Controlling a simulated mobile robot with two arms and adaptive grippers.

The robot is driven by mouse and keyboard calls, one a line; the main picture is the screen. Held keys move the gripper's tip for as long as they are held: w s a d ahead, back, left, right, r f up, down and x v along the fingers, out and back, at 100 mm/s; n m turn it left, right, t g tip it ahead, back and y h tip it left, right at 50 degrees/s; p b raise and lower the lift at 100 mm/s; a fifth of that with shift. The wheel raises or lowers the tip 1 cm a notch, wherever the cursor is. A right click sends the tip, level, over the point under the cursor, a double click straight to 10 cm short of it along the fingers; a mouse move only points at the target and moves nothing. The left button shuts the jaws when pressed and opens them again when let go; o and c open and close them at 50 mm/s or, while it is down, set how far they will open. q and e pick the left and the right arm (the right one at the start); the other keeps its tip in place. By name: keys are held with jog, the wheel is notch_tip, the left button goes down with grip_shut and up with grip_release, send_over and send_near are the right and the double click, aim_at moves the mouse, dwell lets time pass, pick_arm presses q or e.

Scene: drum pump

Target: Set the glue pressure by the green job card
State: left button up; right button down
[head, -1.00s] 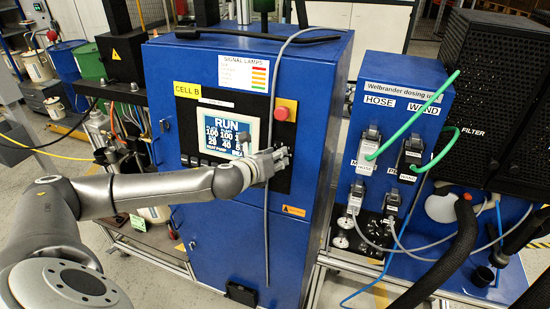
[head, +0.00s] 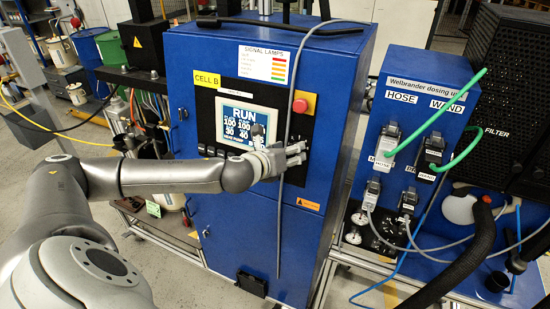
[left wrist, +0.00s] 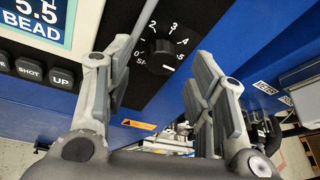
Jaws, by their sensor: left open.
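My left gripper (head: 300,154) is in front of the blue cabinet's control panel, right of the lit screen (head: 244,127) reading RUN. In the left wrist view its two fingers (left wrist: 152,62) are apart, with nothing held between them. A black round knob (left wrist: 161,54) with a numbered scale shows beyond the gap between them; the fingers look clear of it. A screen corner reading 5.5 BEAD (left wrist: 38,17) is at the upper left. A small green-edged card (head: 153,209) hangs low left of the cabinet; its text is too small to read. My right gripper is out of view.
SHOT (left wrist: 29,69) and UP (left wrist: 62,78) buttons sit left of the knob. A red stop button (head: 303,103) is above the gripper. A grey cable (head: 283,200) hangs down the cabinet front by the gripper. The dosing unit (head: 415,150) with hoses stands at right.

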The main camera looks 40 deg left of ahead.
pick_arm(q)
jog(key=v, duration=0.9)
jog(key=shift+s+r, duration=0.15)
jog(key=shift+s, duration=0.25)
jog(key=shift+d, duration=0.1)
